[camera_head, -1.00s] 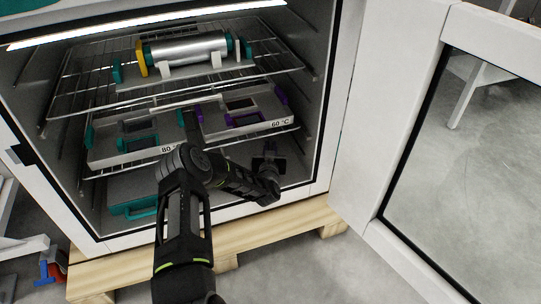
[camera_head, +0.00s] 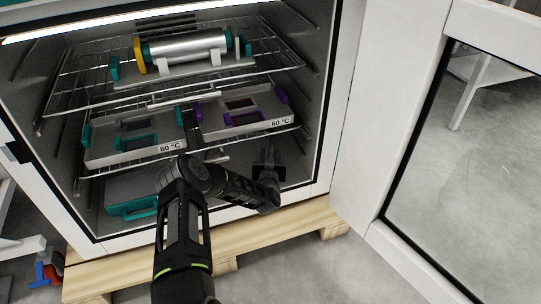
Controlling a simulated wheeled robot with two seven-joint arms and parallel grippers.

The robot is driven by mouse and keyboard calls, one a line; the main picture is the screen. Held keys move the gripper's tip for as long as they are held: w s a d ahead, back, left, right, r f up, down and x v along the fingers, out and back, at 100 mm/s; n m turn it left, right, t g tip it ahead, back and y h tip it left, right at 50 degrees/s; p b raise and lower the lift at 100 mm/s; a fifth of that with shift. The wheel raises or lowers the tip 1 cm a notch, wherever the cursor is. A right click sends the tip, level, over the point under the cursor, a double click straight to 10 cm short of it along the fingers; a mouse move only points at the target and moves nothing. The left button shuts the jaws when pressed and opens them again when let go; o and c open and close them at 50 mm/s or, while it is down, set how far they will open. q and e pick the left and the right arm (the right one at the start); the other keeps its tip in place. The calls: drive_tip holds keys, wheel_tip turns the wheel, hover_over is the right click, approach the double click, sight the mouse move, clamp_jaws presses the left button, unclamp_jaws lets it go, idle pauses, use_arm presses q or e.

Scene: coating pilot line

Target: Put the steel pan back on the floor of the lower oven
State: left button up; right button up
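A steel pan (camera_head: 128,187) with a teal handle (camera_head: 133,209) sits at the lower left of the open oven, below the wire racks. It looks to rest on the oven floor; part of it lies in the shade of the tray above. My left arm reaches up from the bottom centre. My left gripper (camera_head: 268,158) is inside the opening at the lower right, clear of the pan. Its dark fingers look apart, with nothing seen between them. My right gripper is out of view.
Trays marked 80 °C (camera_head: 155,154) and 60 °C (camera_head: 250,128) stand on the middle rack. A metal roller (camera_head: 187,45) on a stand sits on the upper rack. The oven door (camera_head: 395,190) is open at right. The oven rests on a wooden pallet (camera_head: 275,229).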

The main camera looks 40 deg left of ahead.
use_arm(q)
drive_tip(key=shift+r, duration=0.1)
drive_tip(key=shift+s+d+r+p, duration=0.1)
drive_tip(key=shift+s+d+p, duration=0.15)
drive_tip(key=shift+p, duration=0.1)
drive_tip(key=p+v, duration=0.3)
drive_tip(key=v, duration=0.5)
drive_tip(key=shift+r, duration=0.1)
drive_tip(key=shift+s+d+f, duration=0.15)
drive_tip(key=shift+s+d, duration=0.1)
drive_tip(key=shift+s, duration=0.25)
drive_tip(key=shift+s+d+f, duration=0.15)
drive_tip(key=shift+s+d, duration=0.05)
drive_tip(key=shift+s, duration=0.35)
drive_tip(key=shift+s+d+r, duration=0.35)
drive_tip(key=shift+s+d, duration=0.05)
